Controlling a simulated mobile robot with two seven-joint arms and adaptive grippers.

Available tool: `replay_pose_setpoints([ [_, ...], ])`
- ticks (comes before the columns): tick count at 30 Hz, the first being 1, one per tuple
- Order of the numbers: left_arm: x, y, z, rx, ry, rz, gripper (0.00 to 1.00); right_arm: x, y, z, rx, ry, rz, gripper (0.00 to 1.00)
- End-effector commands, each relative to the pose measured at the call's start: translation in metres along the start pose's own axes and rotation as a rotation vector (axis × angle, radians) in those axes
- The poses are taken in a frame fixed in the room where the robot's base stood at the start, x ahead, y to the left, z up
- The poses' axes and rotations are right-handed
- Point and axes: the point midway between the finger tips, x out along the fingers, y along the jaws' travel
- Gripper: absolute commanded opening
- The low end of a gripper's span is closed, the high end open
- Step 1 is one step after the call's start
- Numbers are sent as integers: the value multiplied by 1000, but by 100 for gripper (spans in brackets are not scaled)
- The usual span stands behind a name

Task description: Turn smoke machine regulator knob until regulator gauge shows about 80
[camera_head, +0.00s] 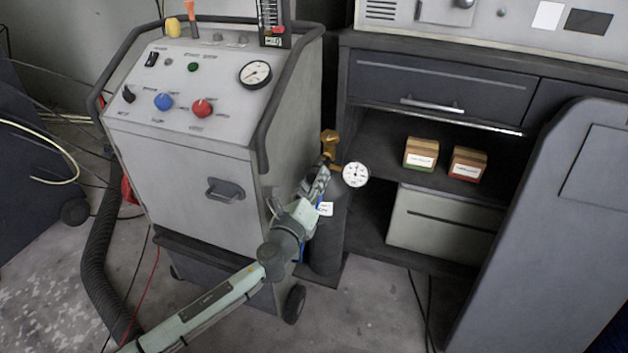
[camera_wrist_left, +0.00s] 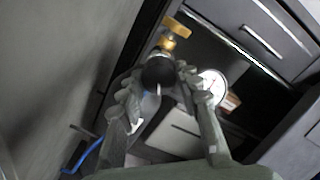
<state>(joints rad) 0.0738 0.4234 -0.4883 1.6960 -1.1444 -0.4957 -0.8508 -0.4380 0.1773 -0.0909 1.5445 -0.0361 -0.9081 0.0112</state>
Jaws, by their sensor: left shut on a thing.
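The smoke machine (camera_head: 185,165) is a grey wheeled cabinet with a sloped control panel. A dark gas cylinder (camera_head: 327,240) stands at its right side, with a brass regulator valve (camera_head: 329,143) on top. The white round regulator gauge (camera_head: 355,174) faces me; its needle is too small to read. It also shows in the left wrist view (camera_wrist_left: 213,86). My left gripper (camera_head: 322,178) is at the regulator, left of the gauge. In the left wrist view its fingers (camera_wrist_left: 158,92) are shut on the round black regulator knob (camera_wrist_left: 158,73). My right gripper is not in view.
A dark workbench (camera_head: 432,85) with drawers and shelves stands at the right, holding two small boxes (camera_head: 420,153) (camera_head: 467,163). A large grey panel (camera_head: 540,230) fills the right front. A ribbed black hose (camera_head: 97,260) and thin cables lie at the left.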

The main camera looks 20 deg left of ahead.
Motion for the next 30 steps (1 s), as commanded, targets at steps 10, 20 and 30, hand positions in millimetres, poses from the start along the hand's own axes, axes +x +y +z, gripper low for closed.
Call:
replay_pose_setpoints([
  [10, 0, 0, 0, 201, -7, -3, 4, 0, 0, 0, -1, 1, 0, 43],
  [20, 0, 0, -1, 263, -9, -3, 4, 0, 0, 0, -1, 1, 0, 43],
  [30, 0, 1, -1, 265, -9, -3, 4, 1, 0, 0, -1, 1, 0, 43],
])
